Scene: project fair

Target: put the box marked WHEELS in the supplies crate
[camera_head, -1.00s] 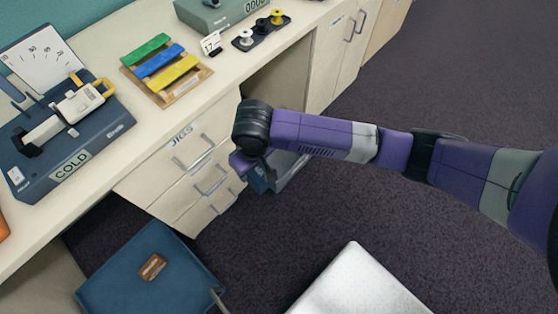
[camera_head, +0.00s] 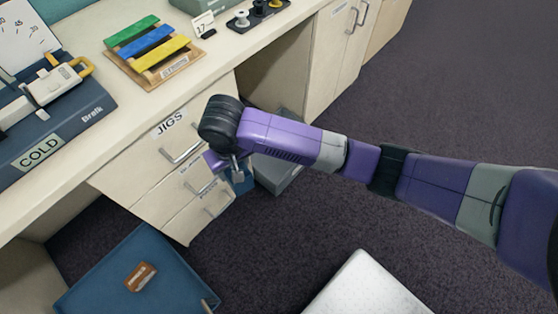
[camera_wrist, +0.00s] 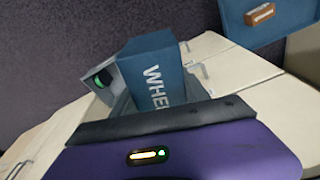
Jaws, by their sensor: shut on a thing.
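A blue box with white lettering beginning "WHE" (camera_wrist: 158,82) shows in the wrist view in front of my gripper. In the head view a small part of the blue box (camera_head: 238,182) shows below my gripper (camera_head: 226,164), which is shut on it beside the drawer fronts. My fingertips are hidden by my wrist and the box. A grey open container (camera_head: 282,172) stands on the floor behind my gripper, partly covered by my arm. No label on it can be read, so I cannot tell if it is the supplies crate.
The drawer cabinet marked JIGS (camera_head: 170,126) stands close to my gripper. A blue seat (camera_head: 100,275) carries a small orange-brown box (camera_head: 140,276). A white surface (camera_head: 365,290) is at the front. The dark carpet (camera_head: 470,90) is clear on the right.

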